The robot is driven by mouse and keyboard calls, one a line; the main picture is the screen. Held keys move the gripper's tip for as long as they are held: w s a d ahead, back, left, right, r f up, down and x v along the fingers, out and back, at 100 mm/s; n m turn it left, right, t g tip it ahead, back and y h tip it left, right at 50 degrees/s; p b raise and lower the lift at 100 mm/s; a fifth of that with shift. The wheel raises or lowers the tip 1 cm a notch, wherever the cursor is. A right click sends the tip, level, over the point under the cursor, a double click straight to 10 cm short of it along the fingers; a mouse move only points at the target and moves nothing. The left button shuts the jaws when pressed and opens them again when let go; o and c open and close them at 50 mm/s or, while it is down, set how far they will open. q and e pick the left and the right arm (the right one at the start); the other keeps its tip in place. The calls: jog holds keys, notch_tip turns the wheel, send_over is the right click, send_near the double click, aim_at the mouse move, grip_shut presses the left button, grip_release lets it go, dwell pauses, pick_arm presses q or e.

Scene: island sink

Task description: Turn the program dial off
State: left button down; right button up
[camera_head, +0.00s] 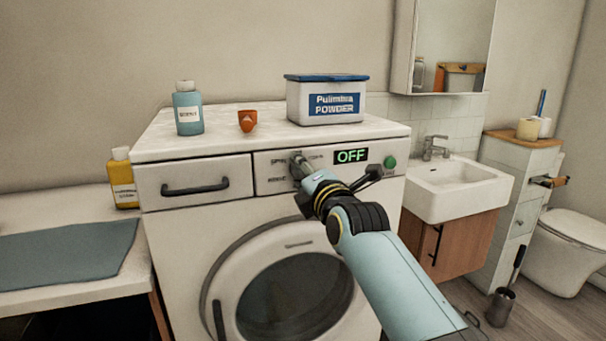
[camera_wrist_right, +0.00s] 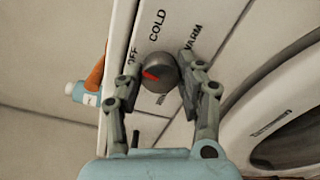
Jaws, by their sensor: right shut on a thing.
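The program dial (camera_wrist_right: 160,73) is a round grey knob with a red mark on the washing machine's front panel. In the right wrist view the mark lies on the dial's left side, toward the OFF label (camera_wrist_right: 133,57). COLD and WARM are printed around it; another label is partly hidden. The display (camera_head: 351,156) on the panel reads OFF in green. My right gripper (camera_head: 297,160) is at the panel, its two fingers shut on the dial from both sides, as the right wrist view (camera_wrist_right: 160,66) shows. In the head view the gripper mostly hides the dial. My left gripper is not in view.
A green button (camera_head: 389,162) is right of the display. A drawer with a black handle (camera_head: 195,188) is on the left. A blue bottle (camera_head: 187,113), an orange cup (camera_head: 247,121) and a powder box (camera_head: 327,102) stand on top. The round door (camera_head: 285,298) is below.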

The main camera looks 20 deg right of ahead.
jog(key=shift+f+n, duration=0.2)
jog(key=shift+n, duration=0.9)
jog(key=o, duration=1.1)
jog(key=shift+r, duration=0.15)
jog(key=shift+o, duration=0.2)
jog(key=s, duration=1.2)
jog(key=shift+d, duration=0.25)
